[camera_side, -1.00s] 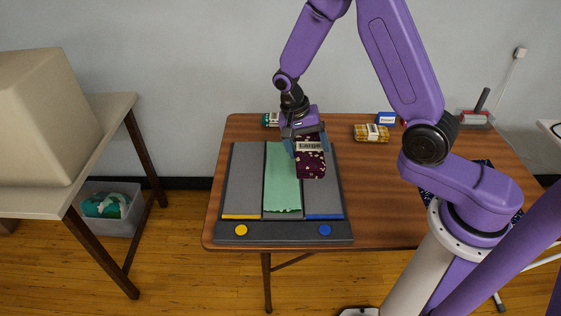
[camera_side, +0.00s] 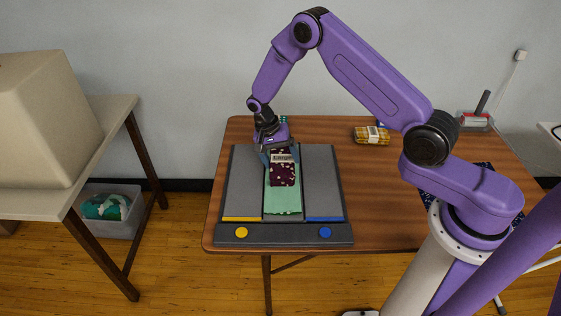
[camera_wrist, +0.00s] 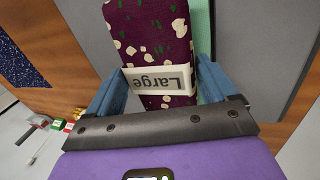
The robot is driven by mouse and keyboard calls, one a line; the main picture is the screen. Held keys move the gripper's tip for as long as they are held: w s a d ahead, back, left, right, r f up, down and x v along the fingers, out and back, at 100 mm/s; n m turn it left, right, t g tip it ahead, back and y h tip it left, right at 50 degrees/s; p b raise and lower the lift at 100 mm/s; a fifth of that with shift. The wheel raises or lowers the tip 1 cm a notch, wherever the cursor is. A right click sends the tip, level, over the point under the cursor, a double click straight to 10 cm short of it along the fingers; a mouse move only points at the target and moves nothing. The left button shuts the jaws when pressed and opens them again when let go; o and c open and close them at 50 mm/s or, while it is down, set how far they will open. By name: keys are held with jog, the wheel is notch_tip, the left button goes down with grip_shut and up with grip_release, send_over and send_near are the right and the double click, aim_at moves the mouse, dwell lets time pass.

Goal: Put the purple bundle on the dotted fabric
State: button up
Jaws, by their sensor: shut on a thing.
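The purple bundle (camera_side: 283,174) is dark purple with pale blotches and a white band reading "Large". My gripper (camera_side: 280,158) is shut on it, over the green strip in the middle of the grey board. In the wrist view the bundle (camera_wrist: 150,35) sits between the blue fingers of my gripper (camera_wrist: 160,85). Whether it touches the green strip I cannot tell. A navy dotted fabric (camera_side: 485,172) lies on the table's right side, partly hidden by my arm. It also shows at the upper left of the wrist view (camera_wrist: 18,65).
The grey board (camera_side: 322,180) has a green strip (camera_side: 283,201), a yellow button (camera_side: 241,232) and a blue button (camera_side: 325,232). A yellow checked bundle (camera_side: 371,135) lies at the back.

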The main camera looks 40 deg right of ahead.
jog(key=shift+f, duration=0.8)
jog(key=shift+f, duration=0.6)
jog(key=shift+c, duration=0.6)
jog(key=o, duration=1.1)
jog(key=shift+c, duration=0.2)
